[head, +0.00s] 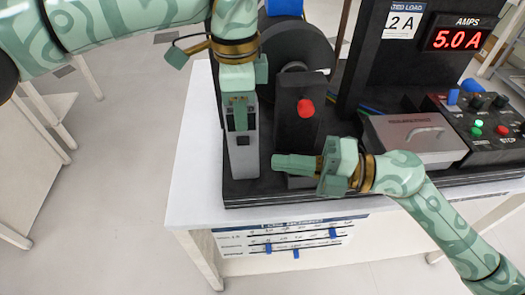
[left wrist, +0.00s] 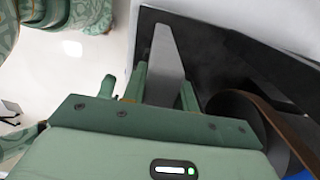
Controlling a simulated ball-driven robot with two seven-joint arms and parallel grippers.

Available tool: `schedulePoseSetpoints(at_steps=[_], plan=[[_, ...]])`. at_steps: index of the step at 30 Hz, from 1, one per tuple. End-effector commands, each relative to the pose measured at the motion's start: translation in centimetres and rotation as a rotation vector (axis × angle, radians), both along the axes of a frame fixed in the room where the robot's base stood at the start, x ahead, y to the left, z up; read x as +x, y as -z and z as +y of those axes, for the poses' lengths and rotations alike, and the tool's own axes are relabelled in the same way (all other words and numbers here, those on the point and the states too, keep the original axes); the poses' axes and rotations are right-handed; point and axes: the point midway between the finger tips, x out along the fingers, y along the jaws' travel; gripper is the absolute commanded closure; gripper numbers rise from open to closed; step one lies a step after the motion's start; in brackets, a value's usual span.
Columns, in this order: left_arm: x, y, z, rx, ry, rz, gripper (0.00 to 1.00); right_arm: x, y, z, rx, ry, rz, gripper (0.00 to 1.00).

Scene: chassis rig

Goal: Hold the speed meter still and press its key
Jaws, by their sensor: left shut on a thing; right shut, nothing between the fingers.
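The speed meter (head: 243,155) is a narrow grey box with dark parts on the black base, left of the black block with a red knob. My left gripper (head: 240,112) comes down from above and is shut on its upper part. In the left wrist view the grey meter (left wrist: 168,55) runs between the two green fingers. My right gripper (head: 276,162) is shut and empty; its fingertips point left at the meter's lower right side, with a small gap apparent in the head view. The meter's key cannot be made out.
The black block with the red knob (head: 305,108) stands just behind my right fingers. A dark wheel (head: 300,50) is behind it. A grey lidded box (head: 415,138) and a control panel (head: 490,125) sit at the right. The white table top (head: 195,150) is clear at the left.

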Motion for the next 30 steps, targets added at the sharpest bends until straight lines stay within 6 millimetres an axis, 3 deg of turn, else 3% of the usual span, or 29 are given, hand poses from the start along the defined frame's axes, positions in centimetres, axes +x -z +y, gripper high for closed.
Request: schedulePoseSetpoints(at_steps=[3,9,28,29,30], plan=[[-0.1,0.4,0.0,0.003,0.002,0.005,1.0,-0.6,0.2,-2.2,-0.003,0.0,0.003,1.0],[0.0,0.4,0.0,0.003,0.001,0.003,1.0,-1.1,0.1,-4.2,0.001,-0.002,0.003,1.0],[0.1,0.3,0.1,0.002,0.001,-0.002,1.0,-1.2,0.1,-4.6,0.001,-0.003,0.002,1.0],[0.1,0.3,0.1,0.002,0.001,-0.003,0.68,-1.2,0.1,-4.6,0.001,-0.003,0.002,1.0],[0.1,0.3,0.1,0.002,0.0,-0.003,0.57,-1.2,0.1,-4.6,0.001,-0.003,0.002,1.0]])
